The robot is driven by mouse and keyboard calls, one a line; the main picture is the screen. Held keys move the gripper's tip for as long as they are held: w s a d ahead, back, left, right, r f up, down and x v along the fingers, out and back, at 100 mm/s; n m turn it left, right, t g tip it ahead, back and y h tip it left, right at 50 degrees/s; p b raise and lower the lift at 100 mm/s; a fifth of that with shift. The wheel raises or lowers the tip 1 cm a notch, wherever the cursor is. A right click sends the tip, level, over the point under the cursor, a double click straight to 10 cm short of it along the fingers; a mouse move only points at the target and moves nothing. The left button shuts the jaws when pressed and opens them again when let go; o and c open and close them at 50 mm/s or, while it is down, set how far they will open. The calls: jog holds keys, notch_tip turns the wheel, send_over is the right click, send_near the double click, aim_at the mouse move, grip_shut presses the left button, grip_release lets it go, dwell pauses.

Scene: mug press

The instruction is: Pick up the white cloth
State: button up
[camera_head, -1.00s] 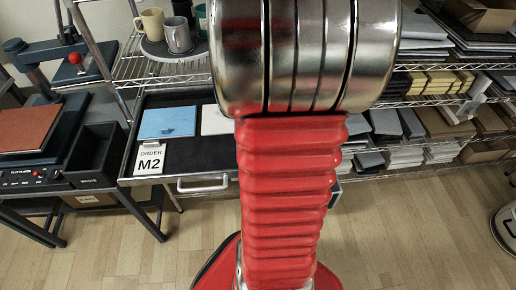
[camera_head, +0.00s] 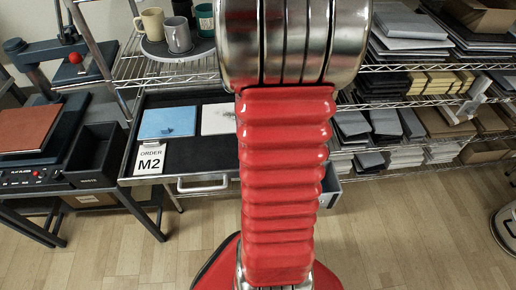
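A flat white piece, likely the white cloth (camera_head: 216,119), lies in the open dark drawer (camera_head: 190,157). My red arm stands in front of its right side and may hide part of it. A flat light-blue piece (camera_head: 167,122) lies to its left in the same drawer, with a small gap between them. My gripper is out of view; only my red arm and its metal joint show, so its place relative to the cloth cannot be seen.
An "ORDER M2" card (camera_head: 149,159) stands at the drawer's front left, beside the drawer handle (camera_head: 203,184). Mugs (camera_head: 179,35) stand on a round tray above. A press (camera_head: 45,140) is at left. Stacked shelves (camera_head: 430,90) fill the right. Front floor is clear.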

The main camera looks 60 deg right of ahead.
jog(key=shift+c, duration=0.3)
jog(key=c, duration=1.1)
